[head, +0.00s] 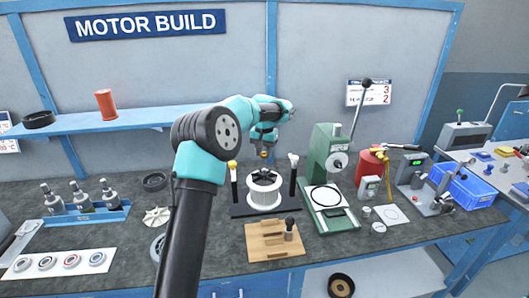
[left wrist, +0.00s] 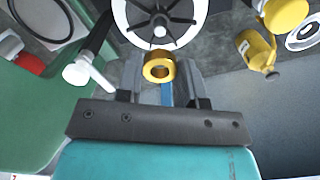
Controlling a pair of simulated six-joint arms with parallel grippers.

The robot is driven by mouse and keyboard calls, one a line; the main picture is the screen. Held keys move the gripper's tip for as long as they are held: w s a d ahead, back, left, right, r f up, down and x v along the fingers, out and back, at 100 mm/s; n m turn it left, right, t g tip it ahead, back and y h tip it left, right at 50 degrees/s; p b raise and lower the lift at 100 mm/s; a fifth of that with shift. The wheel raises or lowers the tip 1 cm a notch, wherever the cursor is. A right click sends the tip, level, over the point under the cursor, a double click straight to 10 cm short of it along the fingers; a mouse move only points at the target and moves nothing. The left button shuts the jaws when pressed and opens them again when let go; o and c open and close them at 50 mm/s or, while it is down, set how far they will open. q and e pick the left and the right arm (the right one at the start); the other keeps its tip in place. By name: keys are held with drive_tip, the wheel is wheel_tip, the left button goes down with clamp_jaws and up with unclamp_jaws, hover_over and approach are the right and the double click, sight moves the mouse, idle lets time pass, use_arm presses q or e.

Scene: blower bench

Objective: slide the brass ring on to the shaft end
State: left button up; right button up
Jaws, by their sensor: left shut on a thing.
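The brass ring (left wrist: 158,68) is held between the fingers of my left gripper (left wrist: 159,82). In the head view the ring (head: 264,155) shows as a small gold spot under the left gripper (head: 264,148). The shaft end (left wrist: 160,31) is a small pale tip at the middle of a white wheel-like part with dark spokes (left wrist: 190,14). My right gripper is not in view.
A post with a white top (head: 293,158) and one with a yellow top (head: 232,166) stand close on either side. A green press (head: 322,150) is to the right. A wooden block (head: 262,242) lies in front. A blue shelf (head: 150,117) runs behind.

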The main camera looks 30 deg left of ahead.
sight(264, 169)
use_arm(q)
drive_tip(key=shift+f, duration=2.4)
drive_tip(key=shift+f, duration=1.55)
drive_tip(key=o, duration=1)
drive_tip(key=shift+o, duration=0.2)
drive_tip(key=shift+r, duration=0.1)
wheel_tip(264, 169, up, 17)
idle(0.9)
